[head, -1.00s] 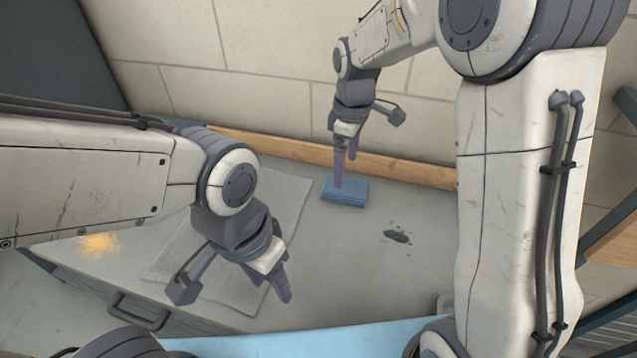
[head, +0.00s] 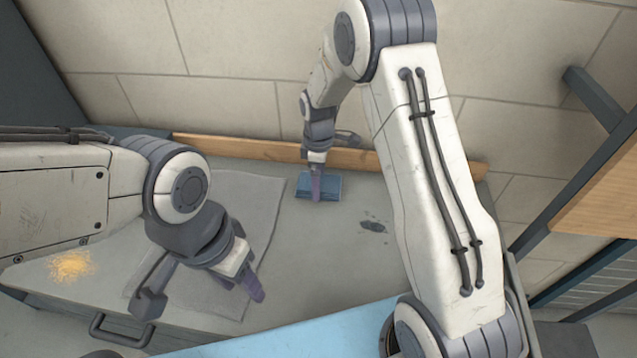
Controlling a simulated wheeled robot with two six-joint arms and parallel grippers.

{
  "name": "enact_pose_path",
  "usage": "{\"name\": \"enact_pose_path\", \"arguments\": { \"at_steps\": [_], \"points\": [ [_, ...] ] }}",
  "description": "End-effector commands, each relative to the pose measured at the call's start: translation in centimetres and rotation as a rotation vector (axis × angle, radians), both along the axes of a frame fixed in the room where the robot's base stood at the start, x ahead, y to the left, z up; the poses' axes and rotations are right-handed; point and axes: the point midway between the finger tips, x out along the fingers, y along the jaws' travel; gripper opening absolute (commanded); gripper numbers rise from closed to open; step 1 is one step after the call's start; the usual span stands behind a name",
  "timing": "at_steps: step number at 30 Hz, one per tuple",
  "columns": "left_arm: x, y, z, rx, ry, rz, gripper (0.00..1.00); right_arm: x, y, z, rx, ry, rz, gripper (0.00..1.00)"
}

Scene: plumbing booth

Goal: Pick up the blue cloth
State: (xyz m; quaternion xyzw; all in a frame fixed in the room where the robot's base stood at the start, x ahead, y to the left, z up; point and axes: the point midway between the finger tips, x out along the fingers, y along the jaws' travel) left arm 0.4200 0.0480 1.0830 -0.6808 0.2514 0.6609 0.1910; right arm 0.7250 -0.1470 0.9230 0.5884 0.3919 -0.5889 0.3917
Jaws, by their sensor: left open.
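The blue cloth (head: 332,185) lies folded flat on the grey worktop, near the wooden strip at the back. My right gripper (head: 317,187) points down at the cloth, its purple fingers in front of the cloth's middle. The fingers overlap in this view, so I cannot tell whether they are open or touch the cloth. My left gripper (head: 250,283) is open and empty, over the pale mat at the front left, well apart from the cloth.
A pale grey mat (head: 262,195) lies on the worktop. A dark stain (head: 373,226) is right of the cloth, and a yellowish patch (head: 72,264) is at the left. A wooden strip (head: 240,149) and tiled wall close off the back. A light blue surface (head: 300,330) is in front.

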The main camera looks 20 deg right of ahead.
Motion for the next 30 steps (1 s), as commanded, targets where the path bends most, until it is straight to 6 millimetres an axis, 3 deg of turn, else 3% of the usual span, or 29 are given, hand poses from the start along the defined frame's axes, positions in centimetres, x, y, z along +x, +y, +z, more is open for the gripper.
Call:
{"name": "enact_pose_path", "arguments": {
  "at_steps": [10,15,17,25,30],
  "points": [
    [0.0,0.0,0.1,0.000,0.000,0.000,0.50,0.0,0.0,-1.0,0.000,0.000,0.000,1.00],
    [0.0,0.0,0.1,0.000,0.000,0.000,0.50,0.0,0.0,-1.0,0.000,-0.001,0.000,0.35],
    [0.0,0.0,0.1,0.000,0.000,0.000,0.50,0.0,0.0,-1.0,0.001,-0.001,0.000,0.22],
    [0.0,0.0,0.0,0.000,0.000,0.000,0.50,0.1,0.0,-0.7,0.000,-0.003,0.000,0.22],
    [0.0,0.0,-0.4,0.000,0.000,0.000,0.50,0.1,0.0,0.8,0.000,-0.007,0.000,0.22]
  ]
}}
